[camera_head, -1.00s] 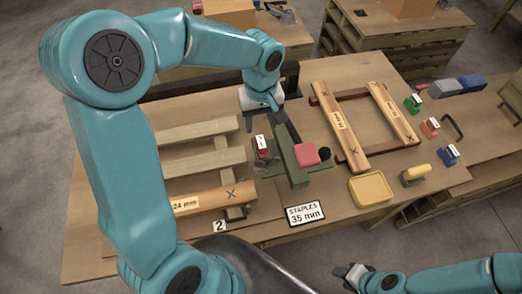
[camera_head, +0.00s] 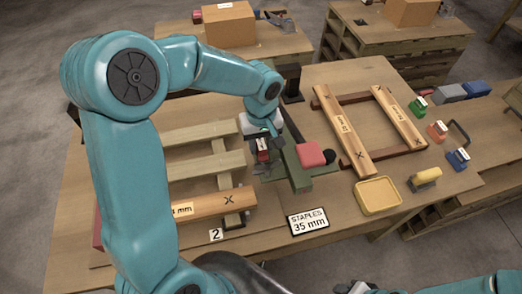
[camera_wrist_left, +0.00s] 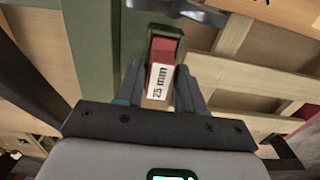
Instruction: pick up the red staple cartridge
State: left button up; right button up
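The red staple cartridge (camera_head: 263,146) sits at the left side of the green stapler-like device (camera_head: 296,165) on the table. In the left wrist view the cartridge (camera_wrist_left: 163,60) has a white "25 mm" label and lies between the two fingers. My left gripper (camera_wrist_left: 157,85) is open around it, with a gap on its left side; the right finger is close to or touching it. In the head view the left gripper (camera_head: 262,140) is right over the cartridge and partly hides it. My right gripper (camera_head: 345,287) shows only at the bottom edge, its fingers unclear.
The pallet frame (camera_head: 205,165) lies left of the device. A wooden frame (camera_head: 345,140) lies to the right. Green (camera_head: 418,104), orange (camera_head: 437,130) and blue (camera_head: 458,158) cartridges stand farther right. A yellow tray (camera_head: 378,195) and a "STAPLES 35 mm" sign (camera_head: 309,222) lie in front.

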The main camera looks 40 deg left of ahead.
aim_at(261, 143)
pick_arm(q)
grip_shut()
notch_tip(261, 143, up, 20)
dwell(0.4)
